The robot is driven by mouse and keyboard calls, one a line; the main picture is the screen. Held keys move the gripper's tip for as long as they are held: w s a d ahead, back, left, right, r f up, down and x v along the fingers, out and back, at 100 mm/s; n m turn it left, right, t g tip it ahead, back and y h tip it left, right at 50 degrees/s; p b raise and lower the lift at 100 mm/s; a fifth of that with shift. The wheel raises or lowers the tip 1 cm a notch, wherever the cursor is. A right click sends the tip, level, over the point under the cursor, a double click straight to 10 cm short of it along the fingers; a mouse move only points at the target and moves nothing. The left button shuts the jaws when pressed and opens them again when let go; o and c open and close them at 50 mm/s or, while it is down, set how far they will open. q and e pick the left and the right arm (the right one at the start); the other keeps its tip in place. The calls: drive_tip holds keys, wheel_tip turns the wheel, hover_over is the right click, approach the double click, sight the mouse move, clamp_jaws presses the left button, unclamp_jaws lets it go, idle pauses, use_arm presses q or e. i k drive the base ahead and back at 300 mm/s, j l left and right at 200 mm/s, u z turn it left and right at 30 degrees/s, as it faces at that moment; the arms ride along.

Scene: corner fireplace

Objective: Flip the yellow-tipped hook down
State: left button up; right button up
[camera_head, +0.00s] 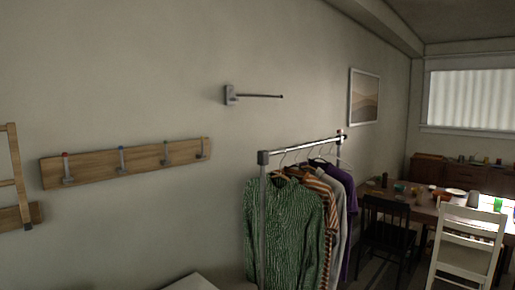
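A wooden hook board (95,168) is fixed to the wall at the left. It carries several small metal hooks in a row. The leftmost hook (67,170) has a red tip, and the second hook (122,160) has a blue tip. The hooks look upright against the board. Neither of my grippers is in view.
A clothes rack (263,215) with several garments, a green patterned shirt (284,232) in front, stands right of the board. A wall bracket with a rod (232,95) is above. A wooden ladder-like frame (17,170) is at far left. Chairs and a table are at right.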

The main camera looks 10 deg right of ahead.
sight(203, 156)
drive_tip(key=i+l+z, duration=0.2)
drive_tip(key=i+l, duration=0.15)
drive_tip(key=i, duration=0.25)
drive_tip(key=i+l+z, duration=0.15)
drive_tip(key=i, duration=0.45)
drive_tip(key=i+l+z, duration=0.2)
drive_tip(key=i, duration=0.4)
